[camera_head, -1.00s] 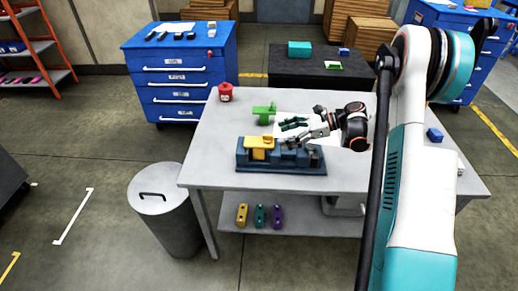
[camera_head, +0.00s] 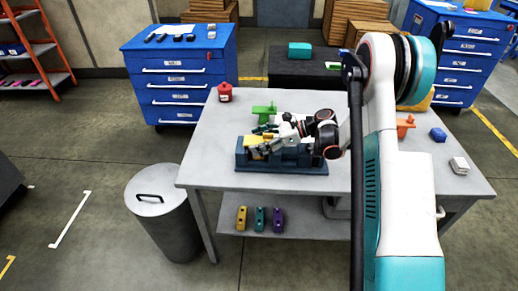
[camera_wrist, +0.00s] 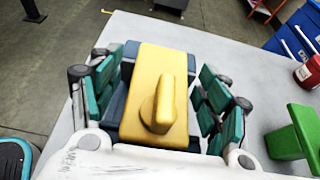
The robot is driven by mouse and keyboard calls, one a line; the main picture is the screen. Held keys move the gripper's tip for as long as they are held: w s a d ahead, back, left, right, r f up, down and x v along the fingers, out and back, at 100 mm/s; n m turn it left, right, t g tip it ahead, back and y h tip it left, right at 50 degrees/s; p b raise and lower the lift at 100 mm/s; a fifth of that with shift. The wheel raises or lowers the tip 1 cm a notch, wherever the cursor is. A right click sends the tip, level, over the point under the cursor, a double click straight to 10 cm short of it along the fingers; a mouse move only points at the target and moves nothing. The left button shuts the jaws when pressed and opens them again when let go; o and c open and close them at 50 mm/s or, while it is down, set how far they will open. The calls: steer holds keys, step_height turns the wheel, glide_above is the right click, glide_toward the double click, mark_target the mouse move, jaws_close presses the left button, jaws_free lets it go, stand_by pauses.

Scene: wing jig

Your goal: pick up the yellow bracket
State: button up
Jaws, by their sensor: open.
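The yellow bracket (camera_wrist: 155,85) fills the middle of the wrist view, a flat plate with a raised rounded fin. It sits on the dark blue jig (camera_head: 308,163), which stands on the grey table. In the head view the bracket (camera_head: 256,140) is partly covered by my gripper. My gripper (camera_wrist: 160,95) is open, with one teal-padded finger on each side of the bracket. Small gaps seem to show between pads and bracket; whether either touches is unclear. The head view shows my gripper (camera_head: 262,142) over the left part of the jig.
A green bracket (camera_head: 264,109) stands behind the jig and a red canister (camera_head: 225,92) at the table's back left. An orange part (camera_head: 405,126), a blue block (camera_head: 438,134) and a pale block (camera_head: 459,165) lie on the right. The table's front left is clear.

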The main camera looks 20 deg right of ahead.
steer(key=shift+r, duration=0.1)
steer(key=c, duration=1.5)
